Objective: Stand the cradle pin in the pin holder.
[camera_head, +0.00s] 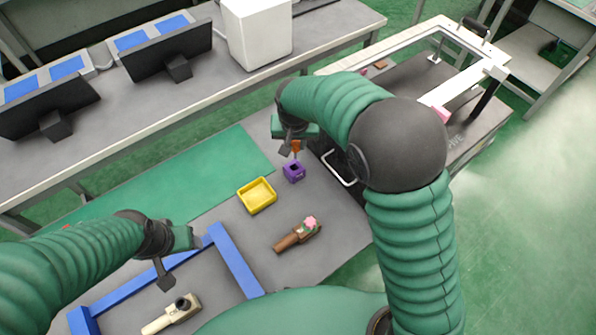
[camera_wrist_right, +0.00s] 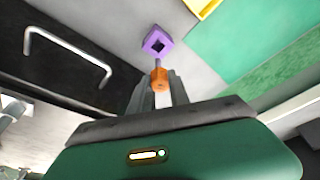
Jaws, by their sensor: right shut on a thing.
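The cradle pin (camera_wrist_right: 160,80) has an orange head and a thin grey shaft. It also shows in the head view (camera_head: 296,146). My right gripper (camera_head: 291,149) is shut on it; in the wrist view the gripper's fingers (camera_wrist_right: 160,92) close around the orange head. The pin holder is a purple block (camera_head: 294,173) with a dark square hole, on the grey table just below the pin in the picture. In the wrist view the shaft points at the near edge of the holder (camera_wrist_right: 157,42); I cannot tell whether they touch. My left gripper (camera_head: 172,272) is at lower left, away from both, its opening unclear.
A yellow tray (camera_head: 257,207) lies left of the holder. A brown lever piece with a pink part (camera_head: 292,238) lies nearer me. A blue frame (camera_head: 235,260) and a cream lever piece (camera_head: 172,315) are at lower left. A metal handle (camera_head: 338,170) is close right of the holder.

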